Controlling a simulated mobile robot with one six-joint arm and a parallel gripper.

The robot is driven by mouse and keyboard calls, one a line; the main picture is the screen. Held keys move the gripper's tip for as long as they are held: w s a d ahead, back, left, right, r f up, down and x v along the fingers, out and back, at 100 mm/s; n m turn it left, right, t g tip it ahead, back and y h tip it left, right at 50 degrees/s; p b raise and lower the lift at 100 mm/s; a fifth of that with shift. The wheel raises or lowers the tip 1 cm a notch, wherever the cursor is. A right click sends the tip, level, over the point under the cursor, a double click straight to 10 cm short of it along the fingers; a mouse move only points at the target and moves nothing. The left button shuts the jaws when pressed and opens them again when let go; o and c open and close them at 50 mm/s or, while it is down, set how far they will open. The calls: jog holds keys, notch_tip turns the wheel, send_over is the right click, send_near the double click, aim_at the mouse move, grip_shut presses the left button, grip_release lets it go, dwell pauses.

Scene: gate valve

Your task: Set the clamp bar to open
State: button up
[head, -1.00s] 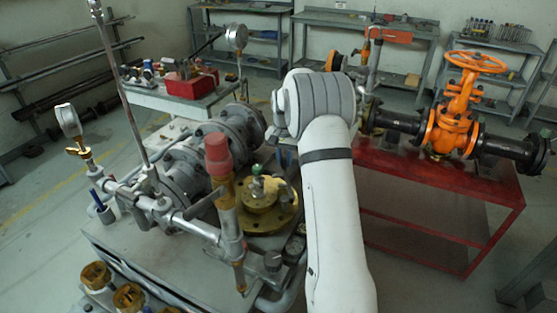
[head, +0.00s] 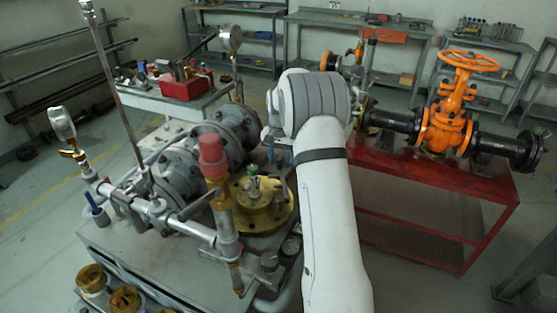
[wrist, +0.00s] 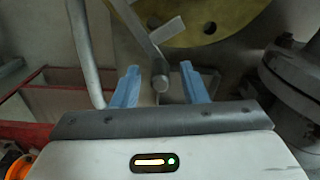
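In the wrist view, a grey bar that looks like the clamp bar (wrist: 138,30) runs down from a brass disc (wrist: 215,22). Its rounded end lies between my blue fingertips in the picture. My gripper (wrist: 160,69) is open, with a gap on both sides of that end; I cannot tell how deep the end sits between the fingers. In the head view, the brass flange (head: 264,207) with a green-topped fitting stands on the grey bench. My arm hides my fingers and the clamp bar there.
A red-capped relief valve (head: 212,155) and grey flanged pipework (head: 182,178) stand close to the left of my arm. An orange gate valve (head: 447,125) sits on a red table (head: 440,178) to the right. Grey flanges (wrist: 290,80) are at the right in the wrist view.

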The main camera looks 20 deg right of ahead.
notch_tip(320, 180, up, 8)
jog(key=shift+f, duration=0.2)
dwell(0.5)
